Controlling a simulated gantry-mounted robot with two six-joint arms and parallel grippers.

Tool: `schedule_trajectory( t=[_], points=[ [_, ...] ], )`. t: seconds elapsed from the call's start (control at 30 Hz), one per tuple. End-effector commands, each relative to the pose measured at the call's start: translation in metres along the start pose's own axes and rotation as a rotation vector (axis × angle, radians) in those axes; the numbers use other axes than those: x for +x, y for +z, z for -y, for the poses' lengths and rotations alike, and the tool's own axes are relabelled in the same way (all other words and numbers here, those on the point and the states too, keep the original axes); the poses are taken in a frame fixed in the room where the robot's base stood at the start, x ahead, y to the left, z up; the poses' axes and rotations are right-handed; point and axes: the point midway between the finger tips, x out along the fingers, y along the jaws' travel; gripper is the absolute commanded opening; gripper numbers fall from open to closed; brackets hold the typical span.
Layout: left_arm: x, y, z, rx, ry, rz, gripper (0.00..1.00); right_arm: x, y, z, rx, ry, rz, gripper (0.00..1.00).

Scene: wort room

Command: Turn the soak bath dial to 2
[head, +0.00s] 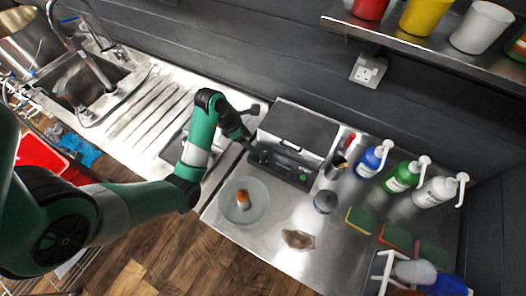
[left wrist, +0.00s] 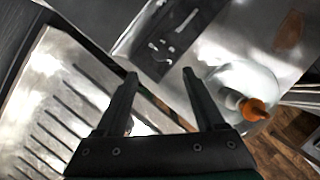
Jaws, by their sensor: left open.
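I cannot make out a numbered dial in either view. My right gripper is not in view.
A pale round bowl (head: 257,212) holding an orange-topped item is near the counter's front edge. A dark-lidded jar (head: 326,201), several pump bottles (head: 403,176) and sponges (head: 360,220) stand right. The sink (head: 84,88) is left. A shelf (head: 425,50) hangs above.

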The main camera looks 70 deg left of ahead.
Motion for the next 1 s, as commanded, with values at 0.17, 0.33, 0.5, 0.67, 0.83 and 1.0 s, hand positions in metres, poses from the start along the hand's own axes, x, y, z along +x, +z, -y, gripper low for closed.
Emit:
schedule_trajectory(
  t=[0.17,0.33,0.5,0.67,0.83,1.0],
  points=[
    [0.039,-0.001,0.001,0.001,-0.003,-0.001,0.71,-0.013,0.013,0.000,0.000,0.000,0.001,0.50],
    [0.077,-0.001,0.001,0.003,-0.003,-0.001,0.71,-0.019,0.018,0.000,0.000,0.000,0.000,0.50],
    [0.100,0.000,0.000,0.002,-0.001,0.001,0.71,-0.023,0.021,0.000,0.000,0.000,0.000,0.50],
    [0.105,0.001,0.000,0.003,0.000,0.002,0.71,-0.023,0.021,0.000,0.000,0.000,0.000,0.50],
    [0.105,0.001,0.000,0.002,0.001,0.003,0.71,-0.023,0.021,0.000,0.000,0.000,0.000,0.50],
    [0.105,0.001,0.000,0.002,0.001,0.003,0.42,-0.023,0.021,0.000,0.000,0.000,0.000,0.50]
  ],
)
